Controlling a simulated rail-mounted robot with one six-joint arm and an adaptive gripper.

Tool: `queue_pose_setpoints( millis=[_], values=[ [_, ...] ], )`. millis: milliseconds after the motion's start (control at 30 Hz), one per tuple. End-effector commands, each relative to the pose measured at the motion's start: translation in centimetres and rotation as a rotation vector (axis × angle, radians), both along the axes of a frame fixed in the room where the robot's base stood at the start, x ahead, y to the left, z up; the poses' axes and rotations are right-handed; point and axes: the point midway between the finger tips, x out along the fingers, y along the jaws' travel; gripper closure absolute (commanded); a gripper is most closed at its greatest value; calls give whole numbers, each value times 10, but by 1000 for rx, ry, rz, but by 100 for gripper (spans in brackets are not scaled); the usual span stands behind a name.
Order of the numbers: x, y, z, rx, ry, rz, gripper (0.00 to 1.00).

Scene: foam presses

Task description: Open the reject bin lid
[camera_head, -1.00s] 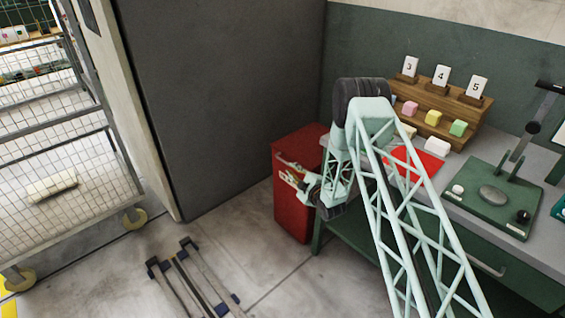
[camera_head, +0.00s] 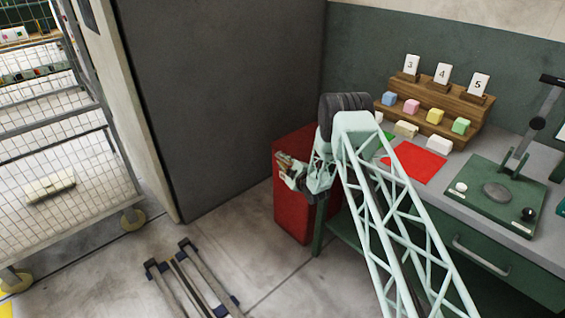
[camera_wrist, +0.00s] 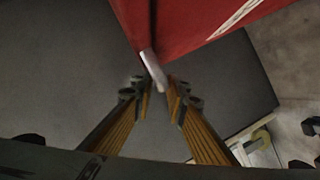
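The red reject bin (camera_head: 300,218) stands on the floor between the dark grey panel and the bench. Its lid looks closed, though my arm covers part of the top. In the wrist view the red bin (camera_wrist: 205,30) fills the upper middle, with a small pale handle-like strip (camera_wrist: 153,70) at its near edge. My gripper (camera_head: 284,166) is at the bin's upper left side. In the wrist view my gripper (camera_wrist: 158,92) has its two fingers apart, with the strip's lower end at or just beyond the gap. Whether they touch it is unclear.
The green bench (camera_head: 475,205) is close on the bin's right and carries a wooden rack (camera_head: 436,97) with coloured blocks. The tall grey panel (camera_head: 225,100) stands behind and left. A low rail frame (camera_head: 190,280) lies on the floor in front.

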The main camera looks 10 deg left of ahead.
Motion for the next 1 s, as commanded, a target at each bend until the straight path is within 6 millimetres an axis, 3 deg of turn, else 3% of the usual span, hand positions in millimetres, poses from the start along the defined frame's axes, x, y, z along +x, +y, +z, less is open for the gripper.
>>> queue_pose_setpoints(
  millis=[433, 600, 867, 1000],
  values=[
    [4, 2, -1, 0, 0, 0, 87],
    [4, 2, -1, 0, 0, 0, 100],
    [4, 1, 2, 3, 3, 0, 100],
    [1, -5, 13, 16, 16, -1, 100]
  ],
)
